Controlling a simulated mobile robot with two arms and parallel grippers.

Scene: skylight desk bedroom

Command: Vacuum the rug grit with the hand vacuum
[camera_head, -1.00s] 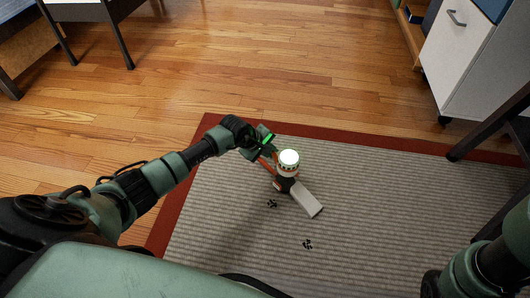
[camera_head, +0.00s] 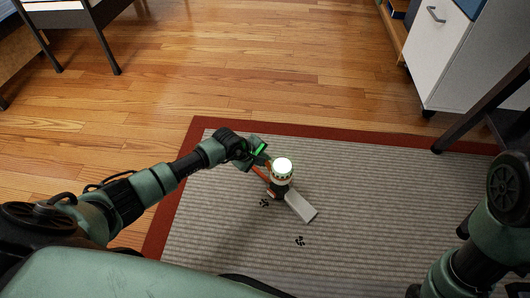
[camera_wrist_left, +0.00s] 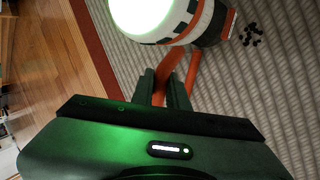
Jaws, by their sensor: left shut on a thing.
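The hand vacuum (camera_head: 280,183) has a round white top, an orange handle and a flat pale nozzle (camera_head: 301,206) pointing down-right. My left gripper (camera_head: 258,158) is shut on its orange handle, which also shows between the fingers in the left wrist view (camera_wrist_left: 166,80). The vacuum is over the rug; I cannot tell whether the nozzle touches it. One dark clump of rug grit (camera_head: 265,203) lies left of the nozzle, and another (camera_head: 300,241) lies below the nozzle tip. Grit also shows beside the vacuum in the wrist view (camera_wrist_left: 252,34). My right gripper is out of view.
The grey ribbed rug (camera_head: 390,190) has a red border and lies on a wood floor (camera_head: 270,60). A white cabinet (camera_head: 450,50) on casters stands at upper right, with a dark furniture leg (camera_head: 480,112) near it. A dark-legged piece of furniture (camera_head: 95,20) is at upper left.

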